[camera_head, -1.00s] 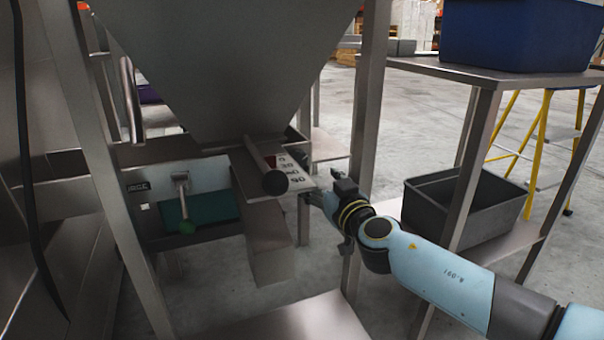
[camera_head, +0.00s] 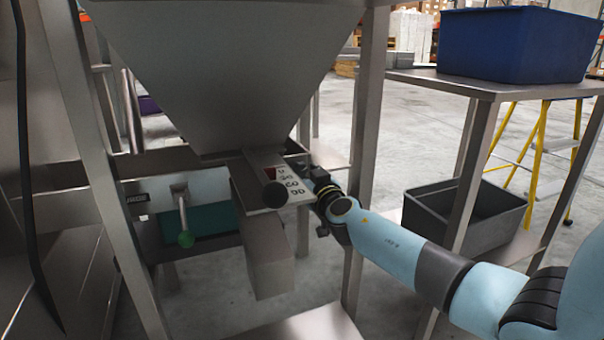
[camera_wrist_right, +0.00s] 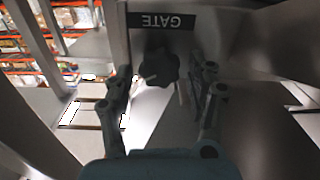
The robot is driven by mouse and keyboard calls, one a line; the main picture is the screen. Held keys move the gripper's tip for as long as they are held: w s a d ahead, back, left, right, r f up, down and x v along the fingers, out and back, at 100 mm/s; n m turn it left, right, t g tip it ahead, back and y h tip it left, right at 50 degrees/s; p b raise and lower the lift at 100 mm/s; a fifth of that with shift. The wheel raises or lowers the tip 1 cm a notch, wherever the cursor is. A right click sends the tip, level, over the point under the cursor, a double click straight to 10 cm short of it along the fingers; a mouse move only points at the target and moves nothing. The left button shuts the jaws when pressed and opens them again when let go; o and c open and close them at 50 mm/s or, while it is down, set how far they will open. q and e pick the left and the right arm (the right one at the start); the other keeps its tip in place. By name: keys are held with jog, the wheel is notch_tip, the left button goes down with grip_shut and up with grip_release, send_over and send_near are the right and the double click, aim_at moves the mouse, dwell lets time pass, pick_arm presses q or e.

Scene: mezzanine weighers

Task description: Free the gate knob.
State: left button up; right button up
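In the right wrist view a dark lobed knob (camera_wrist_right: 158,68) sits under a black GATE label (camera_wrist_right: 161,21). My right gripper (camera_wrist_right: 167,76) is open, with one finger on each side of the knob, and no clear contact shows. In the head view my right gripper (camera_head: 318,181) is at the right edge of the numbered scale plate (camera_head: 296,186), below the hopper (camera_head: 225,75). Its fingers are small and partly hidden there, and the lobed knob cannot be made out. A black round handle end (camera_head: 275,194) shows in front of the plate. My left gripper is not in view.
A steel chute (camera_head: 265,262) hangs below the plate. Steel frame posts (camera_head: 368,120) stand close beside my right arm. A side rack holds a blue bin (camera_head: 515,45) above and a grey bin (camera_head: 465,210) below.

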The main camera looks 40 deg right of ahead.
jog(key=c, duration=0.9)
